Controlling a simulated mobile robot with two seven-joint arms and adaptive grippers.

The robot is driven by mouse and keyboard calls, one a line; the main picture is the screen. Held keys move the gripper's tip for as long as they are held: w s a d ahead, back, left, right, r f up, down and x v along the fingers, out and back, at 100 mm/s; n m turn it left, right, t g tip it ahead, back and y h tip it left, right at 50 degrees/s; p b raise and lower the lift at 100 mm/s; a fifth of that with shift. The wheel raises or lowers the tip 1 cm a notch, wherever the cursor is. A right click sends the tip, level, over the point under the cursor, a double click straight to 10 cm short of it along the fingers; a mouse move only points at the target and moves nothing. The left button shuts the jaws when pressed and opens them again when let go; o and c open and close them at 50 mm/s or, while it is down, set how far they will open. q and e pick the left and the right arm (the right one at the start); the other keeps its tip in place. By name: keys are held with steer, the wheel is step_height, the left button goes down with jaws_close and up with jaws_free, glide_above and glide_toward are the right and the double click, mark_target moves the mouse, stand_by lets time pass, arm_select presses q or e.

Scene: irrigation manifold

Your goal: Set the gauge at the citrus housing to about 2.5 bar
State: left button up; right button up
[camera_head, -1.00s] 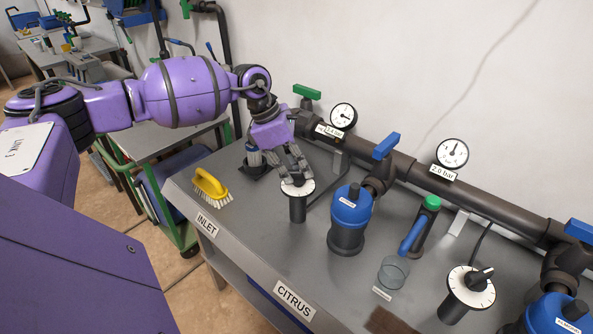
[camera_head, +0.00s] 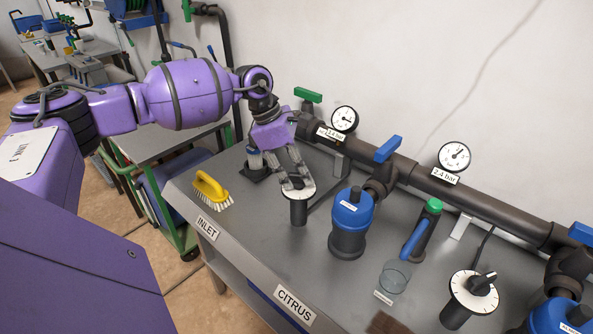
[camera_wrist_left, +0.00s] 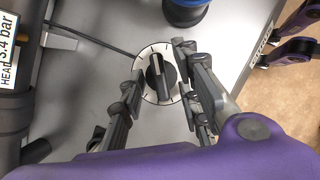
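The gauge (camera_head: 454,156) on the pipe behind the citrus part of the bench has a tag (camera_head: 444,176) that reads 2.4 bar. A black post with a white dial plate (camera_head: 303,195) stands left of the blue-topped housing (camera_head: 352,213). My left gripper (camera_head: 293,184) is over this dial and partly hides its knob. In the left wrist view the black knob (camera_wrist_left: 161,76) sits between the fingers of my left gripper (camera_wrist_left: 163,82). Gaps show between the knob and the fingers, so the gripper looks open. My right gripper is not in view.
Another gauge (camera_head: 344,118) at the left reads 3.4 bar. A yellow brush (camera_head: 211,189) lies at the left.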

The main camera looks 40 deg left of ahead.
arm_select(q)
steer(key=shift+r, duration=0.15)
steer(key=v, duration=1.1)
steer(key=shift+r, duration=0.35)
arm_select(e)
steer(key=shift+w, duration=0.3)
arm_select(q)
steer(key=shift+a+r, duration=0.1)
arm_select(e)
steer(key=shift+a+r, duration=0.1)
arm_select(q)
step_height(320, 180, up, 3)
steer(key=shift+f+p, duration=0.1)
steer(key=shift+p, duration=0.75)
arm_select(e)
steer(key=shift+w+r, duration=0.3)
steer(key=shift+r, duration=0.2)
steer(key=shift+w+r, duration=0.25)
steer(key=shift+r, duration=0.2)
